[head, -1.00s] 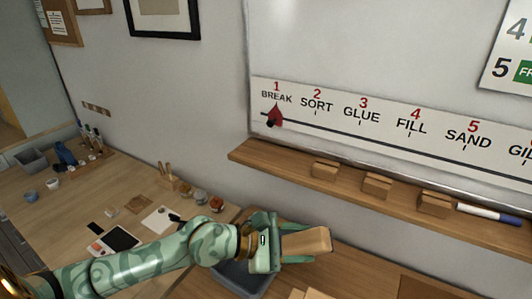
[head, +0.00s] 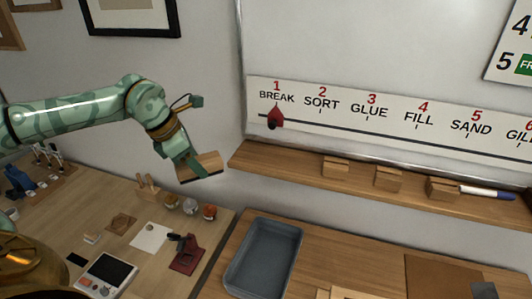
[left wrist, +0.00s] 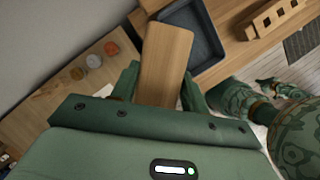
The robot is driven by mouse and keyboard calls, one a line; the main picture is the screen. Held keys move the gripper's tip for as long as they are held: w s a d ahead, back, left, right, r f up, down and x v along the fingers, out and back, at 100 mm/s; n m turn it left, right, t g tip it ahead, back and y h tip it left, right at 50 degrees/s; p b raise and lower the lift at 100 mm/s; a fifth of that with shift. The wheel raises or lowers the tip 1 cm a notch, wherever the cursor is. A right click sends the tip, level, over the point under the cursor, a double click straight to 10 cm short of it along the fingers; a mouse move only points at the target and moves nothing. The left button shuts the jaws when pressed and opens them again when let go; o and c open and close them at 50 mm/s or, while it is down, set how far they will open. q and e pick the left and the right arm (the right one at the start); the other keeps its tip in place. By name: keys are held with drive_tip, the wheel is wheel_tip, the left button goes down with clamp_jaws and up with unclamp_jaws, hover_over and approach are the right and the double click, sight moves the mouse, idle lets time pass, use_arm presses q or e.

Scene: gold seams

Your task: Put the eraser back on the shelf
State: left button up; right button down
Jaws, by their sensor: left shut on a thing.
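The eraser (head: 202,168) is a wooden block with a dark underside. My left gripper (head: 192,166) is shut on it and holds it in the air, just left of the shelf's left end, apart from the shelf. In the left wrist view the eraser (left wrist: 164,62) sticks out between the two green fingers (left wrist: 158,88). The wooden shelf (head: 285,164) runs along the wall under the whiteboard.
Several wooden blocks (head: 336,167) and a marker (head: 487,193) stand on the shelf; its left end is bare. A red pointer (head: 275,116) hangs on the board strip.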

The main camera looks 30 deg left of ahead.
use_arm(q)
drive_tip(key=p, duration=0.3)
approach(270, 158)
drive_tip(key=f, duration=0.3)
drive_tip(key=shift+s+a+f, duration=0.25)
drive_tip(key=shift+f, duration=0.1)
drive_tip(key=w+d, duration=0.1)
drive_tip(key=w+f, duration=0.1)
drive_tip(key=shift+w+d, duration=0.4)
drive_tip(key=shift+f, duration=0.3)
drive_tip(key=shift+a, duration=0.1)
drive_tip(key=shift+s, duration=0.1)
drive_tip(key=o, duration=1)
drive_tip(key=shift+f, duration=0.1)
drive_tip(key=shift+o, duration=0.2)
drive_tip(key=v, duration=1.2)
